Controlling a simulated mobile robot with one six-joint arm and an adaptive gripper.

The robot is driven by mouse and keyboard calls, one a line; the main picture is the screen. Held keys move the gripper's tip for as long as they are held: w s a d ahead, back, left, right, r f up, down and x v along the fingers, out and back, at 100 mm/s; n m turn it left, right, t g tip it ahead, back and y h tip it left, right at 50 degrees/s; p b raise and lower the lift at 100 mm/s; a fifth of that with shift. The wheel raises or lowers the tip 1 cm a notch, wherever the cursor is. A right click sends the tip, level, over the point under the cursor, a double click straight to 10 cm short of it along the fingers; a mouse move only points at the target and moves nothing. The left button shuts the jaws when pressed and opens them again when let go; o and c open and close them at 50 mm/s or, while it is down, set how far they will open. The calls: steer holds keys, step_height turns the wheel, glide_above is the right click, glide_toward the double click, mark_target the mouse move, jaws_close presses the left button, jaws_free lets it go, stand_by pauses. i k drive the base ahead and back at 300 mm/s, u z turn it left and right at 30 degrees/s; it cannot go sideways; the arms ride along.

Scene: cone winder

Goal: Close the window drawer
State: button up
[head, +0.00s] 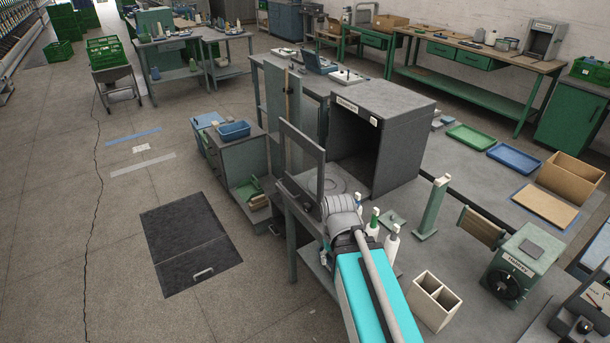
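A grey box-like cabinet (412,106) stands on the workbench with its front open and a round plate (343,184) on its floor. A grey window frame (320,174) stands upright at the cabinet's left front, clear of the opening. I take this frame to be the front of the window drawer; no other windowed drawer shows. My teal arm reaches up from the bottom, and its grey wrist is at the frame's lower right. A dark part at the frame's lower edge seems to be my gripper (297,191). Its fingers, and any contact with the frame, cannot be made out.
White bottles (391,245), a green-grey post (432,208), a cream divided box (434,300) and a green machine (522,262) stand right of my arm. A low cabinet with a blue bin (234,131) is left. Floor at left is open around a dark hatch (190,240).

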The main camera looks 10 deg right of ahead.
mark_target(297, 185)
steer(key=u, duration=0.05)
steer(key=i, duration=1)
steer(key=z, duration=0.05)
